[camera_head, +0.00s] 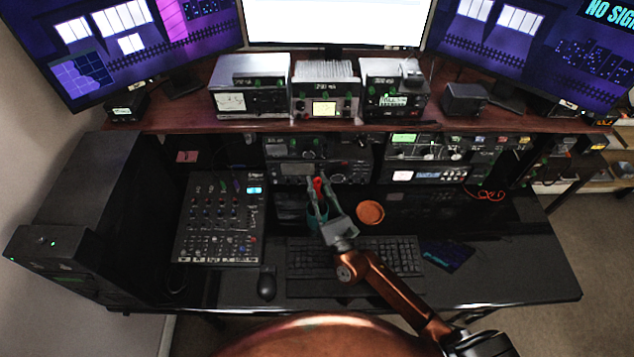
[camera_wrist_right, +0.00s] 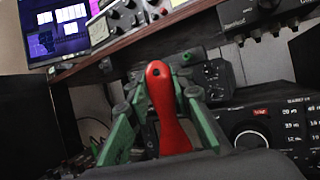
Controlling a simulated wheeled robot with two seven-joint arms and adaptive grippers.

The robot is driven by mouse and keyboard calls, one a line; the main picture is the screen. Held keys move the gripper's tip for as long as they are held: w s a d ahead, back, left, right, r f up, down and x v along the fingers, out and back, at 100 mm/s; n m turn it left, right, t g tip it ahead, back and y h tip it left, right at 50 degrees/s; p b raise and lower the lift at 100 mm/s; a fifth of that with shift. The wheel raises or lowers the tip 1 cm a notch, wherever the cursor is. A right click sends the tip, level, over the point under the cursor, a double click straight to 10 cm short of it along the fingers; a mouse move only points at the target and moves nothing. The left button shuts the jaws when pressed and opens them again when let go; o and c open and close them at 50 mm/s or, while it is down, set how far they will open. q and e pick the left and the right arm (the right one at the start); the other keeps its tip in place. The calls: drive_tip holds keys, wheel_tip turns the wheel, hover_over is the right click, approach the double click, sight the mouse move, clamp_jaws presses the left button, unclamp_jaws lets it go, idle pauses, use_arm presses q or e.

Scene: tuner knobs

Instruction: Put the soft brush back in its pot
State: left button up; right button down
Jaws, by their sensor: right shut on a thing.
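The soft brush shows as a red handle (camera_head: 318,187) between the fingers of my right gripper (camera_head: 320,182), above the desk near the back. In the right wrist view, the red handle (camera_wrist_right: 166,108) stands nearly upright between the green fingers, with its rounded, holed end up. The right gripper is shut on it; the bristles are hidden. My left gripper is not in view.
A keyboard (camera_head: 300,262) lies below the right gripper, with a mouse (camera_head: 267,284) to its left. A mixer (camera_head: 219,217) stands at left. Radio units (camera_head: 320,170) line the back under a wooden shelf (camera_head: 170,119). A dark mat (camera_head: 447,254) lies at right, with bare desk around it.

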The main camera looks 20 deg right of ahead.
drive_tip(key=c, duration=1.6)
unclamp_jaws()
drive_tip(key=v, duration=0.5)
drive_tip(key=shift+d, duration=0.1)
drive_tip(key=s, duration=0.4)
drive_tip(key=s+d, duration=0.1)
drive_tip(key=s, duration=0.7)
drive_tip(key=shift+d, duration=0.25)
